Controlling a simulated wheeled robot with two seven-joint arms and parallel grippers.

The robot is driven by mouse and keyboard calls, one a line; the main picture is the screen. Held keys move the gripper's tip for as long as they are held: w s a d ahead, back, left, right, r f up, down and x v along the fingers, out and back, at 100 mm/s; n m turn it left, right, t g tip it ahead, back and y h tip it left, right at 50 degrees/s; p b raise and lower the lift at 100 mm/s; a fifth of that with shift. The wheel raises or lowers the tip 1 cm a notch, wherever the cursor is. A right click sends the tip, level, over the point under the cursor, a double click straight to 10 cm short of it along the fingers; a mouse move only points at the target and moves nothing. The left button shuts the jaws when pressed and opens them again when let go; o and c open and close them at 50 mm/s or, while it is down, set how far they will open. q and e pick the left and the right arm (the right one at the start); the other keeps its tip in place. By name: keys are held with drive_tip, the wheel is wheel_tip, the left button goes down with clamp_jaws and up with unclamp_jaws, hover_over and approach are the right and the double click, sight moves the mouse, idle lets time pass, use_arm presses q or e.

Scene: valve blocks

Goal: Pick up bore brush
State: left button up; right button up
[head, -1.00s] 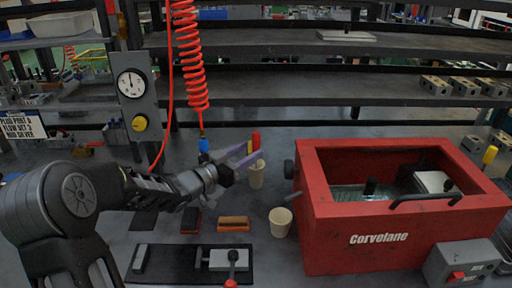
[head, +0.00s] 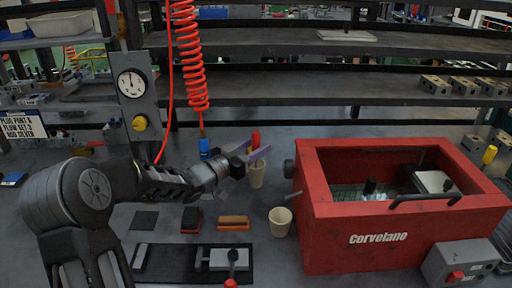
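My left gripper (head: 257,149) is at the rear cup (head: 257,175), a beige cup standing on the bench. Its two purplish fingers look spread apart, one on each side of a red upright piece (head: 255,139) above the cup. I cannot tell whether the fingers touch it. A thin grey rod (head: 292,196) shows by the rim of the front beige cup (head: 280,222). I cannot tell which of these, if either, is the bore brush; no bristles can be made out. My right gripper is not in view.
A red open-topped Corvelano box (head: 335,240) stands right of the cups. A black mat (head: 180,262) with grey parts lies in front, with an orange-brown block (head: 233,222) and a dark red-based block (head: 191,219) behind it. A red coiled hose (head: 190,60) hangs behind my arm.

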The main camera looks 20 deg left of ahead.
use_arm(q)
clamp_jaws()
idle(0.5)
wheel_tip(320, 180, up, 10)
drive_tip(key=shift+r+p, duration=0.1)
drive_tip(key=shift+p, duration=0.55)
idle(0.3)
